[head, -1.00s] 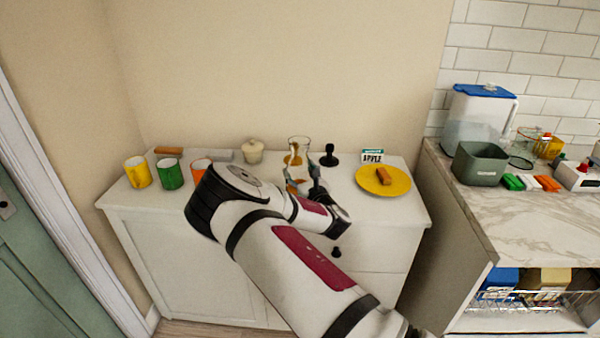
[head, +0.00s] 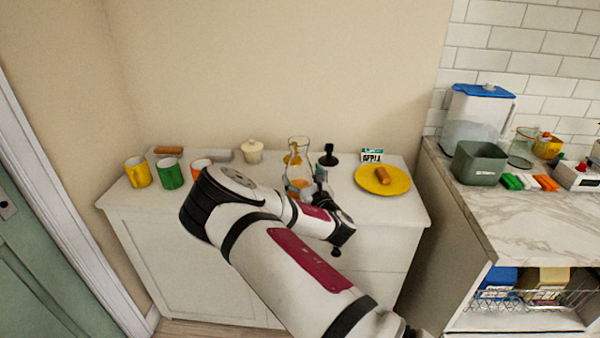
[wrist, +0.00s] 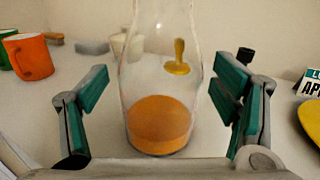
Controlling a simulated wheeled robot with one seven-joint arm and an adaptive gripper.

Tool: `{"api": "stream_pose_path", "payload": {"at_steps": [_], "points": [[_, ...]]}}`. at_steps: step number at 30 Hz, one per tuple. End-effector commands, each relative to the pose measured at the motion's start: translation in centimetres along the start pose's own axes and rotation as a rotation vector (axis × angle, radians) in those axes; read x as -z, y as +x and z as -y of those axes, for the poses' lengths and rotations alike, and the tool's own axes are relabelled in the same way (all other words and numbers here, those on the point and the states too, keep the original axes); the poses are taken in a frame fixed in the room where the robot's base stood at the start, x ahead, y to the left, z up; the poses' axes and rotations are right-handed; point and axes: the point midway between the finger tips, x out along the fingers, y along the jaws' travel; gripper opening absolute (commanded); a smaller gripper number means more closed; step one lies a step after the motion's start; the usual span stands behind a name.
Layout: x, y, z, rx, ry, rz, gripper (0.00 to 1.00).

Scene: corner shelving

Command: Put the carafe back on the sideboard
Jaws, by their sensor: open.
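The carafe (head: 298,176) is clear glass with an orange layer at its bottom. It stands upright on the white sideboard (head: 350,210), near the middle of its top. In the wrist view the carafe (wrist: 160,85) is between my gripper's teal fingers (wrist: 163,95), with a visible gap on each side. The gripper is open and holds nothing. In the head view my gripper (head: 310,184) is at the carafe's near right side, and my arm partly covers the sideboard's front. The carafe's top is cut off in the wrist view.
Yellow (head: 138,171), green (head: 170,173) and orange (head: 202,168) mugs stand at left. A cream pot (head: 252,151), yellow-handled tool (wrist: 180,58) and black tool (head: 328,156) stand behind. A yellow plate (head: 399,184) and small sign (head: 371,156) are at right.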

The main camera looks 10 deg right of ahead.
Motion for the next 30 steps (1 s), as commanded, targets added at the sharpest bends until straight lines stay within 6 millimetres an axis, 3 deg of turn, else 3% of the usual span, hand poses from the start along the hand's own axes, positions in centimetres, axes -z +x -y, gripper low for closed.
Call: {"api": "stream_pose_path", "payload": {"at_steps": [6,13,23,26,30], "points": [[0.0,-4.8,0.0,0.001,-0.002,-0.003,0.81],[0.0,-8.3,0.0,0.001,-0.001,-0.002,0.81],[-0.2,-9.4,0.3,0.015,0.024,-0.002,0.81],[-0.8,-9.2,1.6,0.081,0.121,-0.013,0.81],[-1.8,-9.4,4.5,0.251,0.402,-0.042,0.81]]}}
